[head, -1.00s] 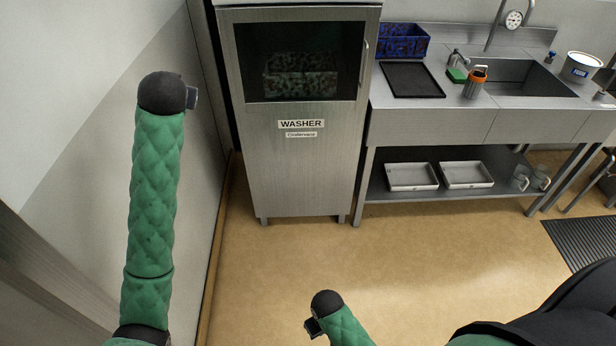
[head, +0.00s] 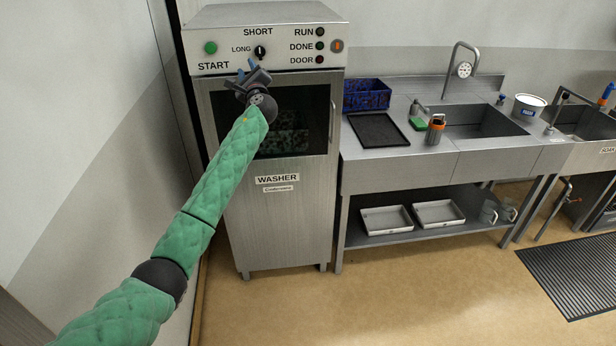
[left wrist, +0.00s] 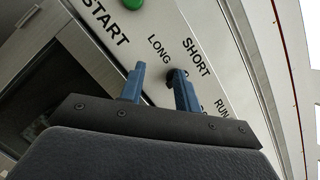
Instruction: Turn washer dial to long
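The washer (head: 275,215) is a steel cabinet with a control panel on top. Its black dial (head: 260,52) has a white mark that looks upright, towards SHORT; the LONG label (head: 241,49) is just left of it. My left gripper (head: 248,70) is in front of the panel, just below and left of the dial. In the left wrist view its two blue fingers (left wrist: 160,72) are apart with nothing between them. There the dark dial (left wrist: 171,76) is partly hidden behind the right finger; contact cannot be told. My right gripper is out of view.
The green START button (head: 210,48) is left of the dial, and RUN, DONE and DOOR lamps (head: 320,46) are right of it. A wall stands close on the left. A steel sink counter (head: 400,165) stands right of the washer.

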